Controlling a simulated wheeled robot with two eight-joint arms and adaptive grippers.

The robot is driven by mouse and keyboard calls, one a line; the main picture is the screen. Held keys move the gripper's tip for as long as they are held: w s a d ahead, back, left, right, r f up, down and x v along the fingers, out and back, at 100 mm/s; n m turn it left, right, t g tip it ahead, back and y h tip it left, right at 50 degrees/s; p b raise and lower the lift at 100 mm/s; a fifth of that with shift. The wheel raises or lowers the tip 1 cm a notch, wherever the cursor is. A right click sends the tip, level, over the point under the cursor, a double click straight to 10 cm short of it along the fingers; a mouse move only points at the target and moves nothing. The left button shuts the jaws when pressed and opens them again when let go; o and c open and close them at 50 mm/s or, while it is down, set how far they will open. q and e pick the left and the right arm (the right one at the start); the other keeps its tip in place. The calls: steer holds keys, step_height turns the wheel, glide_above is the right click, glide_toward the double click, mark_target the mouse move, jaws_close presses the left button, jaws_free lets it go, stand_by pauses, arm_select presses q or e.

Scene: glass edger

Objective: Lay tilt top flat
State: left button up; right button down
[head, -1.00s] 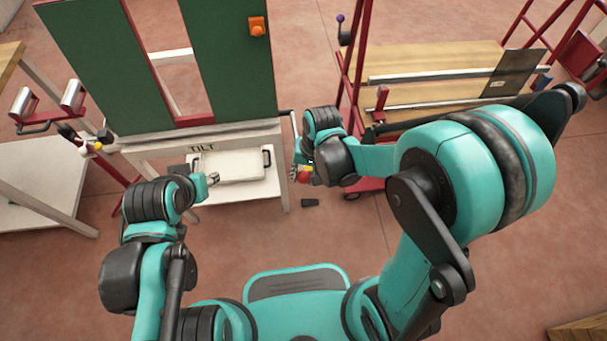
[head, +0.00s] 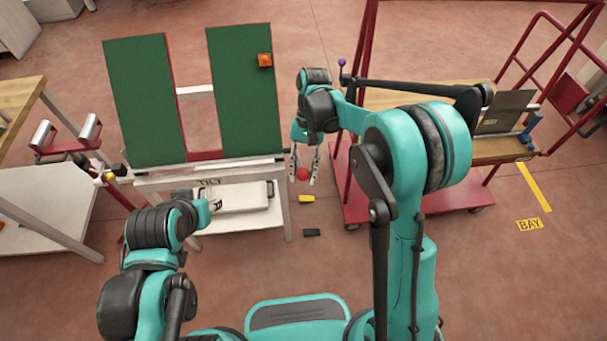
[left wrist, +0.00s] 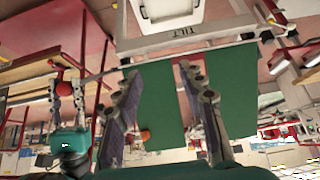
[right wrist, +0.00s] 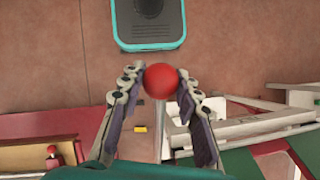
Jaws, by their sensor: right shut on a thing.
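The tilt top is two green panels (head: 245,92) in a red-edged frame. It stands steeply raised on a white stand with a TILT label (head: 209,182). A red ball knob (head: 303,174) is at the stand's right side. My right gripper (head: 304,160) is closed around that knob; the right wrist view shows the knob (right wrist: 160,81) between the fingertips. My left gripper (head: 214,206) is in front of the stand near the label. In the left wrist view its fingers (left wrist: 155,68) are spread and empty, with the green panels behind.
A red cart (head: 390,205) with a wooden deck stands to the right. A yellow piece (head: 307,198) and a black piece (head: 311,232) lie on the floor. A roller stand (head: 50,200) is at the left.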

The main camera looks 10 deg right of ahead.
arm_select(q)
jaws_close()
steer(key=w+d+r+m+t+h, duration=0.1)
steer(key=w+d+r+t, duration=0.25)
steer(key=w, duration=0.85)
steer(key=w+d+r+t+h, duration=0.1)
steer(key=w+d+r+t, duration=0.3)
steer(key=w, duration=0.7)
steer(key=w+r+m+t+h, duration=0.15)
steer(key=w+r, duration=0.35)
steer(key=w, duration=0.7)
steer(key=n+t+y, duration=0.3)
steer(key=y, duration=0.1)
glide_above(232, 45)
steer(key=s, duration=0.1)
step_height(232, 45, down, 3)
steer(key=shift+s+m+h, duration=0.15)
steer(key=shift+m+h, duration=0.1)
steer(key=shift+w+f, duration=0.45)
steer(key=shift+w, duration=0.15)
